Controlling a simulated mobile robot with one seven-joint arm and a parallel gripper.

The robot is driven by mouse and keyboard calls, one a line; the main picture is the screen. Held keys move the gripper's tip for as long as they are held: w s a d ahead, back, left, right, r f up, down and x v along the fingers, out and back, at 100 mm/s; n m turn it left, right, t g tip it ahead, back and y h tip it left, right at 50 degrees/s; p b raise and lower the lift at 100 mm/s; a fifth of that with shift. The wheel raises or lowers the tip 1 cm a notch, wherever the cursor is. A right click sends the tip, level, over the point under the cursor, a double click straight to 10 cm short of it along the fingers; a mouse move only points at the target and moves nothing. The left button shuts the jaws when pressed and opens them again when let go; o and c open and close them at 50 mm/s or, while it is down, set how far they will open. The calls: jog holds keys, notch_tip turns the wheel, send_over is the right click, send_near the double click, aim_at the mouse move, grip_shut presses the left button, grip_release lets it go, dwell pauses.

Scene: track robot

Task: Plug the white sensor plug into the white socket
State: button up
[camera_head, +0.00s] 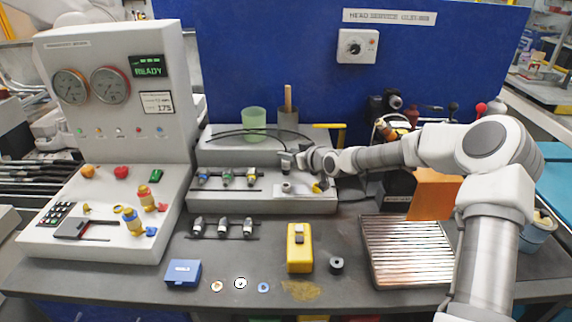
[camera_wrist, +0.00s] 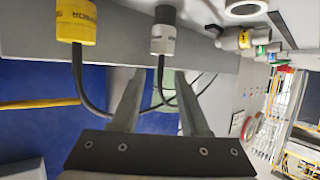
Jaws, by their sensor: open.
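A white-grey plug with a black end (camera_wrist: 163,38) and a dark cable shows in the wrist view, just beyond my fingertips. My gripper (camera_wrist: 157,78) is open and empty, its two fingers apart and pointing towards the plug; they do not appear to touch it. In the head view my gripper (camera_head: 288,160) is over the rear bench ledge, and I cannot make out the plug clearly there. A round pale fitting with a dark opening (camera_wrist: 245,8) is at the top edge of the wrist view. It may be the white socket, but I cannot tell.
A yellow plug (camera_wrist: 77,22) with its own cable is beside the white one. Connectors with blue, green and yellow bands (camera_head: 228,176) stand left of my gripper. A green cup (camera_head: 254,122) is behind. A yellow box (camera_head: 299,248) and a ribbed tray (camera_head: 408,252) are in front.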

jog(key=shift+w+a+f, duration=0.15)
jog(key=shift+w+a, duration=0.05)
jog(key=shift+w, duration=0.05)
jog(key=shift+c, duration=0.2)
grip_shut()
jog(key=shift+r, duration=0.55)
notch_tip(320, 180, up, 8)
jog(key=r+p, duration=0.1)
jog(key=s+f+p, duration=0.1)
jog(key=s+p, duration=0.6)
jog(key=s, duration=0.2)
jog(key=shift+p, duration=0.3)
